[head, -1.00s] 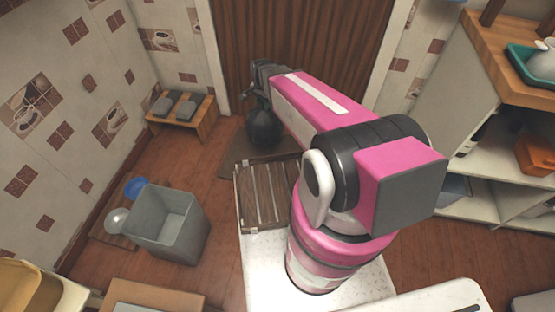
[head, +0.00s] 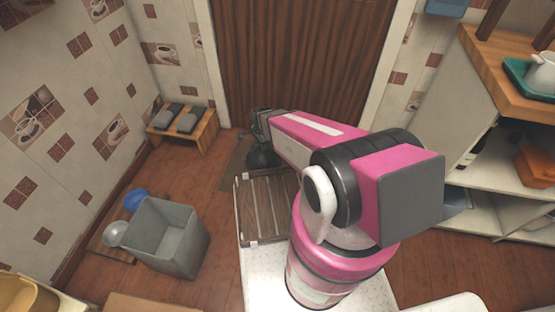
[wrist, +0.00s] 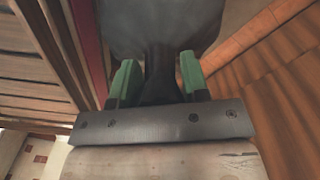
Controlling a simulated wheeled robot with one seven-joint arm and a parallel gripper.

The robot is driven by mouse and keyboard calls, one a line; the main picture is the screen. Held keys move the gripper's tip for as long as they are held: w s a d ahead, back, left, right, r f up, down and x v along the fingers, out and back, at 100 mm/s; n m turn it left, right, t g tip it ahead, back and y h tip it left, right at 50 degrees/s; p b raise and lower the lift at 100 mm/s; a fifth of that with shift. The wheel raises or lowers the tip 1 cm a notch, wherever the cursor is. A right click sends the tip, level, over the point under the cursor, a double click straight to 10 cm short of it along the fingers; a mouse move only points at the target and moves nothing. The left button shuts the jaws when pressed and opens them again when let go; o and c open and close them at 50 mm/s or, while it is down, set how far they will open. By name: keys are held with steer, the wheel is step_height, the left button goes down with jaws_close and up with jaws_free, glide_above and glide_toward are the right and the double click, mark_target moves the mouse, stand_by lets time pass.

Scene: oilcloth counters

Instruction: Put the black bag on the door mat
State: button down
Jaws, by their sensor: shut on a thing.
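The black bag (head: 262,158) hangs below my gripper (head: 259,140) near the door, over or on the dark brown door mat (head: 236,160). In the wrist view the bag's dark round body (wrist: 160,25) fills the top, and its narrow neck sits between the green finger pads. My gripper (wrist: 159,78) is shut on that neck. The bag's lower part is hidden in the head view behind a slatted wooden deck, so I cannot tell whether it touches the mat. Much of the mat is hidden by the deck, the bag and my arm.
A brown door (head: 300,60) stands behind the mat. A small wooden bench (head: 182,128) with grey pads is left of it. A grey bin (head: 168,235) stands on the floor at left. Open shelves (head: 490,190) are at right. Floor between bench and bin is clear.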

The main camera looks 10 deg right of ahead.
steer(key=w+d+f, duration=0.6)
steer(key=d+f, duration=0.2)
steer(key=f, duration=0.2)
steer(key=shift+d+f, duration=0.15)
steer(key=shift+d, duration=0.1)
steer(key=shift+w+f, duration=0.15)
steer(key=c, duration=0.6)
jaws_free()
step_height(320, 180, up, 12)
steer(key=s+r+n, duration=0.4)
steer(key=r, duration=0.3)
steer(key=s+d+r+n, duration=0.1)
steer(key=s+r+n, duration=0.4)
steer(key=r, duration=0.2)
steer(key=s+d+r+n, duration=0.1)
steer(key=s+r+n, duration=0.3)
steer(key=r, duration=0.3)
steer(key=shift+s+r+n, duration=0.25)
steer(key=shift+s+n, duration=0.05)
steer(key=shift+s, duration=0.05)
